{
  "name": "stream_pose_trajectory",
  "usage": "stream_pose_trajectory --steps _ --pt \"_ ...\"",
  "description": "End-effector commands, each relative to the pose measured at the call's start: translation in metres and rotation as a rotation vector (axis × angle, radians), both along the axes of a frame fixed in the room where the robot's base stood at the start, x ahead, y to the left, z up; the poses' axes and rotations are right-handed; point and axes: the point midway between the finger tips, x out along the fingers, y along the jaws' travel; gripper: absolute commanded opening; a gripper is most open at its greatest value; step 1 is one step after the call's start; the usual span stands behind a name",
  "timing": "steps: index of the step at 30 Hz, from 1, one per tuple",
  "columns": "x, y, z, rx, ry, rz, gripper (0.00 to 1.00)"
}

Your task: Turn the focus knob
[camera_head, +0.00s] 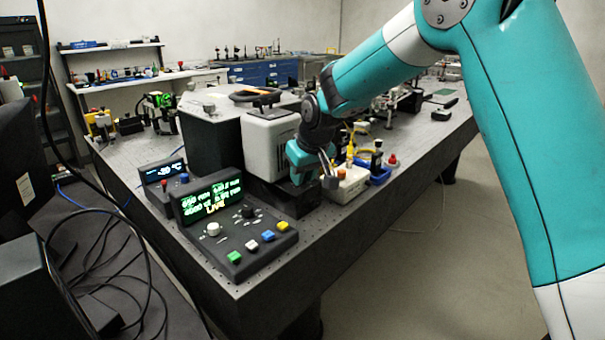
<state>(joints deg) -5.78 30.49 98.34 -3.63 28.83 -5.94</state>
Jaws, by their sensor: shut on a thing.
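My gripper (326,174) is at the end of the teal arm, low at the right side of a pale grey instrument housing (268,145). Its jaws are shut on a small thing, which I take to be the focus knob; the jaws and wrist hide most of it. How far the knob is turned cannot be seen. A dark base block (285,194) sits below the housing, close to the gripper.
A control box (262,240) with a lit green display, knobs and coloured buttons stands at the bench's near corner. A white box (350,187) and a blue tray (380,174) stand right of the gripper. Loose cables (95,285) hang at left. Floor is clear at right.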

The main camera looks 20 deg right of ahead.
Motion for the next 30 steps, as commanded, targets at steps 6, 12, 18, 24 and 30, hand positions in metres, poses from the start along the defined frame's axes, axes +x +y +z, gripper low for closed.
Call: stream_pose_trajectory --steps 6,12,18,24,30 --pt "0.0007 -0.0015 0.0015 0.000 0.000 0.112 0.00" --pt "0.0015 -0.0027 0.0018 0.001 0.000 0.281 0.00" --pt "0.0025 -0.0037 0.0019 0.001 -0.001 0.472 0.00" --pt "0.0030 -0.0041 0.0016 0.001 -0.001 0.657 0.00" --pt "0.0040 -0.0041 0.0016 -0.001 -0.002 0.813 0.00"
